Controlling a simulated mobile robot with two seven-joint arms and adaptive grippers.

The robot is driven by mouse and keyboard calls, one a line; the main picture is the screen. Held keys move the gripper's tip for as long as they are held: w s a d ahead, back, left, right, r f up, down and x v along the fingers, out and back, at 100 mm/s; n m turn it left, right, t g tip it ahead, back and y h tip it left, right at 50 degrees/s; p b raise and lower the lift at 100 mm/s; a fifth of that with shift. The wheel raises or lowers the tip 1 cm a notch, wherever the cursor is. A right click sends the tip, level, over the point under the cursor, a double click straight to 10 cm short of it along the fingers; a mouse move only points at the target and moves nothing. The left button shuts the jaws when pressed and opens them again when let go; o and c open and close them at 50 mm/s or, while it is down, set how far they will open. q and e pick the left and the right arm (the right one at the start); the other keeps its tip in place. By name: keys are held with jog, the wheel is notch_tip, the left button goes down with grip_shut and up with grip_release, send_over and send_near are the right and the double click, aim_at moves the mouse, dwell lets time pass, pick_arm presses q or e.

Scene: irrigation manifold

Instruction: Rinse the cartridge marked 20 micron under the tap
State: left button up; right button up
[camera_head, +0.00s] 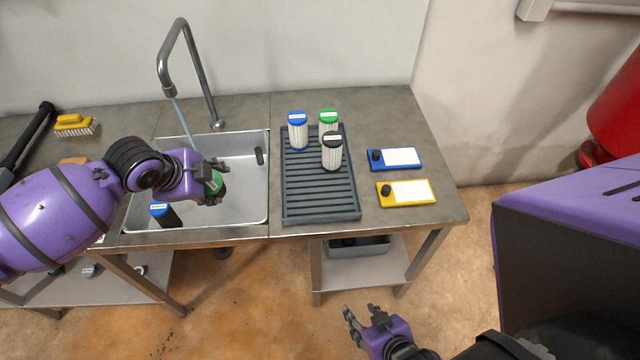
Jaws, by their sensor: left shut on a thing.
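The tap (174,60) arches over the metal sink (245,195), and a thin bluish stream of water (184,124) falls from its spout. A dark cartridge with a blue cap (160,210) is in the sink at the front left. A blue-capped (298,134), a green-capped (328,120) and a black-capped cartridge (332,155) stand on the rack. The micron markings are too small to read. My right gripper (361,311) is open and empty, low before the bench.
The dark ribbed rack (318,205) stands right of the sink. A blue plate (402,158) and a yellow plate (412,193) with white labels lie right of it. A yellow brush (76,124) lies at the back left. A grey bin (360,248) sits on the lower shelf.

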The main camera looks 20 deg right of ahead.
pick_arm(q)
jog(key=shift+w+f+b, duration=0.35)
jog(key=shift+w+f, duration=0.1)
jog(key=shift+w, duration=0.25)
jog(key=w+a+f+b, duration=0.1)
jog(key=w+b, duration=0.5)
jog(key=w, duration=0.6)
jog(key=shift+w+f+b, duration=0.2)
jog(key=shift+f+b, duration=0.1)
jog(key=shift+f, duration=0.15)
pick_arm(e)
notch_tip(320, 180, down, 7)
jog(key=s+d, duration=0.1)
jog(key=s, duration=0.1)
jog(key=shift+s+d+g, duration=0.15)
jog(key=shift+d+g, duration=0.1)
jog(key=shift+g, duration=0.05)
pick_arm(q)
jog(key=shift+d, duration=0.15)
pick_arm(e)
jog(key=shift+r, duration=0.15)
pick_arm(q)
jog(key=shift+d, duration=0.45)
pick_arm(e)
jog(key=shift+w+r, duration=0.15)
jog(key=shift+w, duration=0.1)
pick_arm(q)
jog(key=shift+a, duration=0.15)
pick_arm(e)
jog(key=shift+r, duration=0.15)
